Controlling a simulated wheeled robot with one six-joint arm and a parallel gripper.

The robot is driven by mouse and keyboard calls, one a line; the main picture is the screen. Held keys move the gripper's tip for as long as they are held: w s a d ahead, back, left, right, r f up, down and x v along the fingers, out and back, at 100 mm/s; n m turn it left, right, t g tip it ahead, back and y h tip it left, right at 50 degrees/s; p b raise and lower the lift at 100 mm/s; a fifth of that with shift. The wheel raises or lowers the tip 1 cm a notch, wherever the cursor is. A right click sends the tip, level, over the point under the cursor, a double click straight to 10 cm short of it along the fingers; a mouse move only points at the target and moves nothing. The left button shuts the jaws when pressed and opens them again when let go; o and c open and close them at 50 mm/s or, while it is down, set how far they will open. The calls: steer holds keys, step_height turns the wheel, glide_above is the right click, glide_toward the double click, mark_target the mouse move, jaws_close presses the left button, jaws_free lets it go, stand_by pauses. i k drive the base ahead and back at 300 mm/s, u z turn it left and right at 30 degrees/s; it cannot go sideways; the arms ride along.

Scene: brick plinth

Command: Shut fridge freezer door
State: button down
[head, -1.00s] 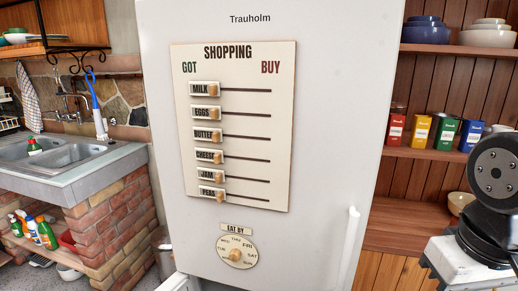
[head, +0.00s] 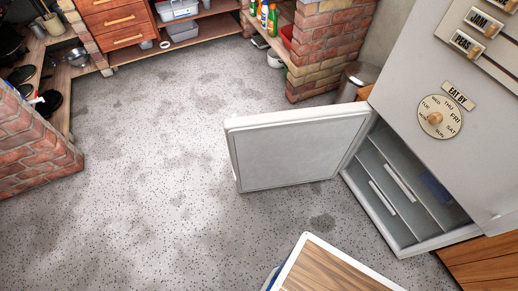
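The fridge freezer (head: 455,75) stands at the right in the head view, white, with its upper door shut. Its lower freezer door (head: 296,152) stands wide open, swung out to the left over the floor, its inner panel facing the camera. The freezer compartment (head: 405,180) is exposed, with drawers with pale handles inside and something dark blue in it. The door's outer face and handle are hidden. My gripper is not in view.
A wood-topped, white-edged surface (head: 330,268) is at the bottom, near the freezer opening. Brick pillars (head: 335,45) and a metal bin (head: 357,80) stand behind the door. The speckled floor (head: 165,170) left of the door is clear.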

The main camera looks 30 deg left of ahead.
mark_target(284, 148)
steer(key=u, duration=2.55)
steer(key=i, duration=3.65)
steer(key=z, duration=4.85)
